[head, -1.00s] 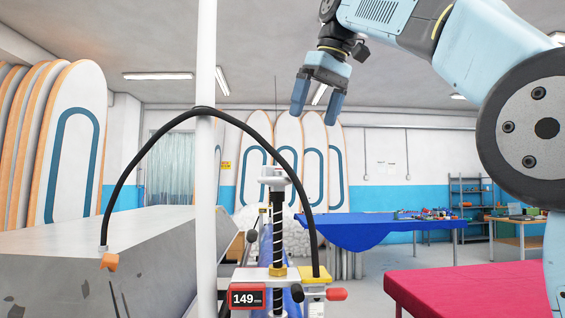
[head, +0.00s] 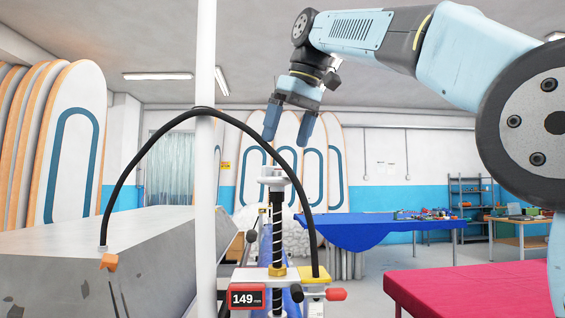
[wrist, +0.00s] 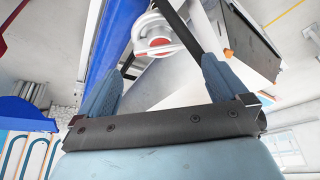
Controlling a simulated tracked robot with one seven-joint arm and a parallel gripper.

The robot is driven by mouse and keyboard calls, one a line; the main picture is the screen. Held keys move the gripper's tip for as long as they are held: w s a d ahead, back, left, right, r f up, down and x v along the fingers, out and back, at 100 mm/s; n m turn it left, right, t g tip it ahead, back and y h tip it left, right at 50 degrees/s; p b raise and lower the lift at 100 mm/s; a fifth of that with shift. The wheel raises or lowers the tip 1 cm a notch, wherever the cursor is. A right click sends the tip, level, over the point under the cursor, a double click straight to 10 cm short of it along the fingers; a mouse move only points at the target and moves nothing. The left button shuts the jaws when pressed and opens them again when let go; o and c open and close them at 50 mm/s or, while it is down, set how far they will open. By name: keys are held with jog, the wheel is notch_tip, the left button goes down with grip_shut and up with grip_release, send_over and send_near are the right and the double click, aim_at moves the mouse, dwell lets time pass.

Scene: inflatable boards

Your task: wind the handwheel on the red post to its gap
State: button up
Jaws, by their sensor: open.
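The white handwheel (head: 274,181) sits on top of an upright dark threaded screw (head: 277,230). A red-framed readout (head: 246,297) beside the screw's foot shows 149. In the wrist view the handwheel (wrist: 156,30) appears white and rounded, with a red-orange part around its middle, ahead of my fingertips. My gripper (head: 288,128) points downward above the handwheel, open and empty, with a clear gap between. In the wrist view my gripper's fingers (wrist: 160,68) stand wide apart. A post that is clearly red does not show.
A grey block (head: 110,255) fills the left. A blue-covered table (head: 370,230) and a red-covered table (head: 490,285) stand at right. Boards lean at the back.

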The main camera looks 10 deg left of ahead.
aim_at(281, 169)
jog(key=x, duration=0.6)
jog(key=shift+a+f, duration=0.15)
jog(key=shift+f, duration=0.25)
jog(key=c, duration=0.7)
jog(key=shift+c, duration=0.4)
jog(key=shift+w+n, duration=0.1)
jog(key=shift+n, duration=0.2)
jog(key=shift+w+n+g, duration=0.1)
jog(key=shift+n+g, duration=0.2)
jog(key=shift+n, duration=0.3)
jog(key=shift+w+n+g+y, duration=0.15)
jog(key=shift+n+g, duration=0.25)
jog(key=shift+n, duration=0.55)
jog(key=shift+s+n+g+y, duration=0.15)
jog(key=shift+n+g, duration=0.25)
jog(key=shift+n, duration=0.55)
